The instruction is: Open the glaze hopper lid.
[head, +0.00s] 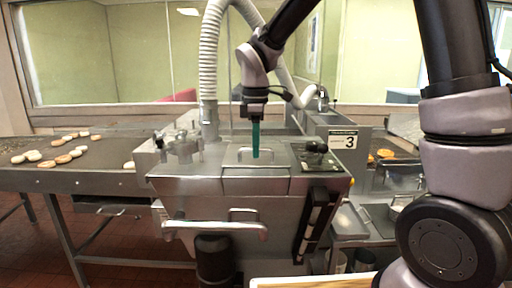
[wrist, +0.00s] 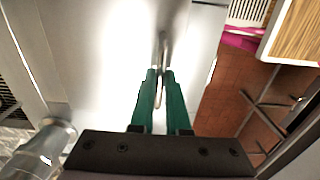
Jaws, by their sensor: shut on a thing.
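The glaze hopper lid (head: 230,171) is a steel panel on top of the hopper (head: 200,186) in the middle of the head view. It looks flat and closed. A thin metal loop handle (head: 240,149) stands on the lid. My gripper (head: 256,155) points straight down at the handle's right part with its green fingers. In the wrist view the fingers (wrist: 160,76) are shut on the handle (wrist: 163,45), which rises between their tips. The lid surface (wrist: 105,50) fills much of the wrist view and is glare-bright.
A ribbed grey hose (head: 209,65) rises left of the gripper. A black knob (head: 316,146) and a sign marked 3 (head: 343,141) stand right of the lid. A horizontal bar handle (head: 215,227) crosses the front. A conveyor with pastries (head: 62,159) lies at left.

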